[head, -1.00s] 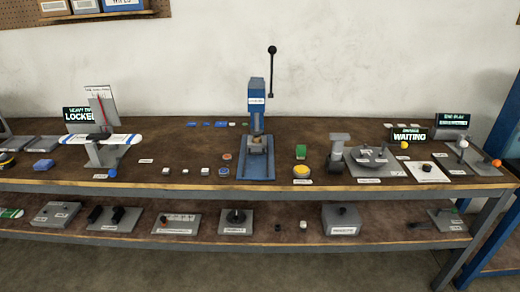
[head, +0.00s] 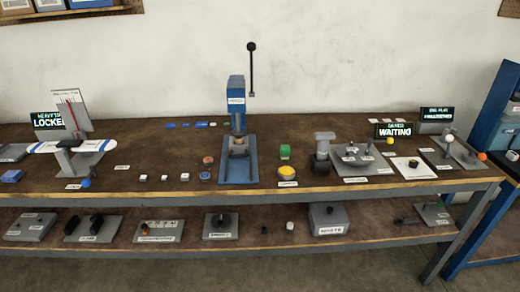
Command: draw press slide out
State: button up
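A blue press (head: 236,100) stands upright on the bench, a little left of the picture's middle. Its long black lever (head: 251,70) with a round knob rises at its right side. A tan and grey piece (head: 238,146) sits under the press ram, on or above the blue base plate (head: 238,174). The slide cannot be told apart clearly at this size. My gripper is not in view.
A sign reading WAITING (head: 394,130) is further right. A white-winged model (head: 75,147) is at left. The lower shelf (head: 185,250) holds several grey fixtures.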

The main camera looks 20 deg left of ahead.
aim_at(235, 151)
jog(key=z, duration=0.35)
jog(key=k, duration=1.4)
jog(key=u, duration=1.05)
jog(key=i, duration=1)
jog(key=z, duration=0.05)
